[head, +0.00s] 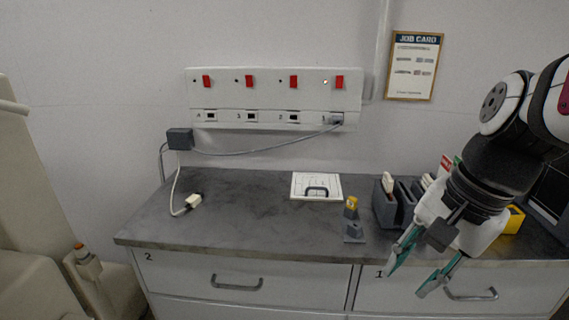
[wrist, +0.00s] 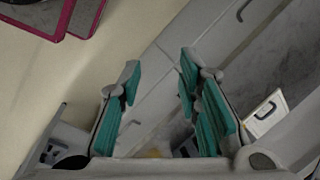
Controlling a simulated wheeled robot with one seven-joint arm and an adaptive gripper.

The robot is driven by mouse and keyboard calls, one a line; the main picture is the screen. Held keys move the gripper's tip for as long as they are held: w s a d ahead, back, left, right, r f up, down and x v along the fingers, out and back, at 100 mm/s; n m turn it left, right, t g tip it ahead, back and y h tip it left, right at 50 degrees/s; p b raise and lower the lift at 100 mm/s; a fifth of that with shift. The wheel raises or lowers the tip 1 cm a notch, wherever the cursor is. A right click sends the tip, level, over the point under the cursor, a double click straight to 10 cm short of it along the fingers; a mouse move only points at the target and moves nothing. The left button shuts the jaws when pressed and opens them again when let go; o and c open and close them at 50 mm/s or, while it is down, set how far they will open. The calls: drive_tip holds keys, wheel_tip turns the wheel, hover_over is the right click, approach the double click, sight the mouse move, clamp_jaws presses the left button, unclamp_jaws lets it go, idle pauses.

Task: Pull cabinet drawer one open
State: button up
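Cabinet drawer one (head: 400,291) is the white front marked "1" at the lower right of the head view, and it looks closed. Its grey bar handle (head: 470,294) is partly behind my gripper. My gripper (head: 408,281) hangs in front of the drawer, pointing down and left, with its teal fingers apart and nothing between them. The fingertips appear just left of the handle; the exact gap in depth cannot be told. In the wrist view my open gripper (wrist: 160,72) shows with the white cabinet front beyond it.
Drawer two (head: 190,275) with its handle (head: 237,283) is closed at left. The grey countertop (head: 260,220) holds a white board with a handle (head: 316,187), a small grey-yellow block (head: 352,208), dark bins (head: 385,205) and a plug (head: 193,202). A switch panel (head: 270,97) is on the wall.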

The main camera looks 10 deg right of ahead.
drive_tip(key=w+d+f+m+t+y+b, duration=0.1)
drive_tip(key=w+d+f+m+y+b, duration=0.1)
drive_tip(key=w+d+f+m+b, duration=0.25)
drive_tip(key=w+d+f+m+y+b, duration=0.2)
drive_tip(key=d+f+m, duration=0.1)
drive_tip(key=f+m, duration=0.4)
drive_tip(key=m+t+h+b, duration=0.4)
drive_tip(key=m+t+b, duration=0.95)
drive_tip(key=m, duration=1.65)
approach(475, 299)
drive_tip(key=shift+g+y, duration=0.25)
drive_tip(key=shift+y, duration=0.05)
drive_tip(key=b+x, duration=0.2)
drive_tip(key=x, duration=0.1)
drive_tip(key=b+x, duration=0.1)
drive_tip(key=x, duration=0.3)
drive_tip(key=b+x, duration=0.2)
drive_tip(key=x, duration=0.1)
drive_tip(key=shift+w+d+f+b, duration=0.1)
drive_tip(key=shift+w+d+b, duration=0.1)
drive_tip(key=shift+d+b, duration=0.15)
clamp_jaws()
